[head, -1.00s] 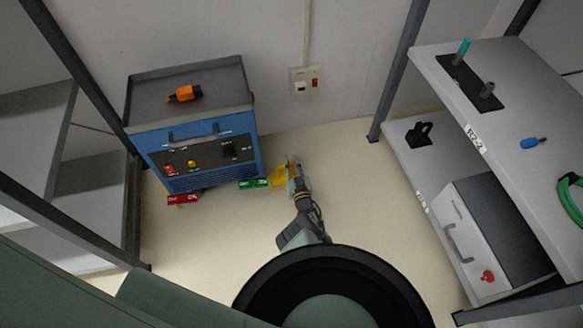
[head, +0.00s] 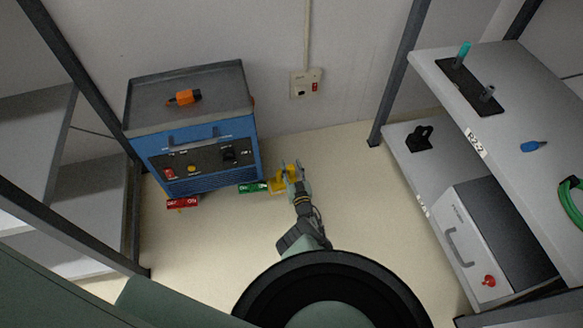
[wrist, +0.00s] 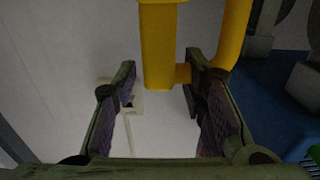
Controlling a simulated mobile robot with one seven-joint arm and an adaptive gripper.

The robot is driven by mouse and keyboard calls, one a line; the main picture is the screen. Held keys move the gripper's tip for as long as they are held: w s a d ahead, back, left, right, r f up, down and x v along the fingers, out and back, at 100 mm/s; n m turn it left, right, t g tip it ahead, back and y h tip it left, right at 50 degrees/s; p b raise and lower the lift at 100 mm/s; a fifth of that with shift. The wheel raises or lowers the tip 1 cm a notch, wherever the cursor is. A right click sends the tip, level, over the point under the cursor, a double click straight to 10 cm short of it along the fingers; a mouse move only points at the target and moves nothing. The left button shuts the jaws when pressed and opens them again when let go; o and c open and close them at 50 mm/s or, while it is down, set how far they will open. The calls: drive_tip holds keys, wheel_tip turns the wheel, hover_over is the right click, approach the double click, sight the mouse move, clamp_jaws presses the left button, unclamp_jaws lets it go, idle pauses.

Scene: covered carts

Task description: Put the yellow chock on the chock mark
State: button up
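The yellow chock (head: 282,184) is low in front of the blue cart's right front corner, just right of a green tag, in the head view. My gripper (head: 292,170) is at the chock, its fingers spread. In the wrist view, the yellow chock (wrist: 160,45) shows as a thick post with a bar bending to the right. My gripper (wrist: 155,95) is open there, with a gap between its fingers. The right finger overlaps the bar; I cannot tell whether it touches. I cannot clearly make out the chock mark.
The blue cart (head: 205,155) carries an orange tool (head: 184,97). A green tag (head: 252,187) and a red tag (head: 183,202) are at its front base. Shelving (head: 455,100) stands right and a grey rack (head: 85,200) left.

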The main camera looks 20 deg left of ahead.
drive_tip(key=shift+s+r, duration=0.1)
drive_tip(key=shift+r, duration=0.15)
drive_tip(key=p+v, duration=0.5)
drive_tip(key=v, duration=0.7)
drive_tip(key=shift+p, duration=0.35)
drive_tip(key=shift+f, duration=0.1)
